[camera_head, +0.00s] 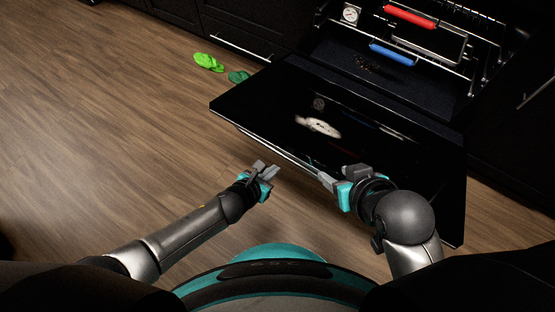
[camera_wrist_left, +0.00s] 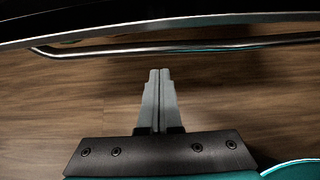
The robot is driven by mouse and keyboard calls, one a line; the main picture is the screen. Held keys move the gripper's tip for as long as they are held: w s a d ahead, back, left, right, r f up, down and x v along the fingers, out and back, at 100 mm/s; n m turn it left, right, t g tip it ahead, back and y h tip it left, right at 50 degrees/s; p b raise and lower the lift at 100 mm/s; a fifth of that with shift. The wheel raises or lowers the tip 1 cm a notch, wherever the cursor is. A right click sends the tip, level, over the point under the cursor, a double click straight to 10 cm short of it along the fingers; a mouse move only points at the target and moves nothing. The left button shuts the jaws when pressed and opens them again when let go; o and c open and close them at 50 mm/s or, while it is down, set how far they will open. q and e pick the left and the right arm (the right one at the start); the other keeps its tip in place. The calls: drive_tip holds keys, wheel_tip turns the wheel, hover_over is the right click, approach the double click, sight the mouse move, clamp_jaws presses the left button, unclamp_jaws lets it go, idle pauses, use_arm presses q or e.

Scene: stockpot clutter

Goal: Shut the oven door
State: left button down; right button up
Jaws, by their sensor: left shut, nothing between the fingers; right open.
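The oven door (camera_head: 270,105) is black and hangs open, folded down toward me, in the head view. Its metal handle bar (camera_head: 275,150) runs along the near edge and also shows in the left wrist view (camera_wrist_left: 180,48). My left gripper (camera_head: 272,172) is shut and empty, just short of the handle, with a gap to the bar in the wrist view. My right gripper (camera_head: 334,177) is open near the right part of the handle and hides some of it. Whether it touches the bar cannot be told.
Inside the oven are metal racks, a red-handled item (camera_head: 410,16), a blue-handled item (camera_head: 392,54) and a round dial thermometer (camera_head: 351,14). Green flip-flops (camera_head: 208,62) lie on the wooden floor left of the door. Dark cabinets (camera_head: 255,25) flank the oven. The floor at left is clear.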

use_arm(q)
drive_tip(key=shift+w+d+r, duration=0.2)
drive_tip(key=shift+w+d, duration=0.1)
drive_tip(key=shift+w, duration=0.15)
drive_tip(key=shift+w+d+r, duration=0.2)
drive_tip(key=shift+w+d, duration=0.05)
drive_tip(key=shift+w, duration=0.15)
drive_tip(key=shift+w+d+r, duration=0.1)
drive_tip(key=shift+w+r, duration=0.05)
drive_tip(key=shift+r, duration=0.35)
drive_tip(key=shift+w+d+r, duration=0.1)
drive_tip(key=shift+w+r, duration=0.05)
drive_tip(key=shift+r, duration=0.35)
use_arm(e)
drive_tip(key=shift+w+a, duration=0.2)
use_arm(q)
drive_tip(key=shift+r, duration=0.1)
use_arm(e)
drive_tip(key=shift+f, duration=0.15)
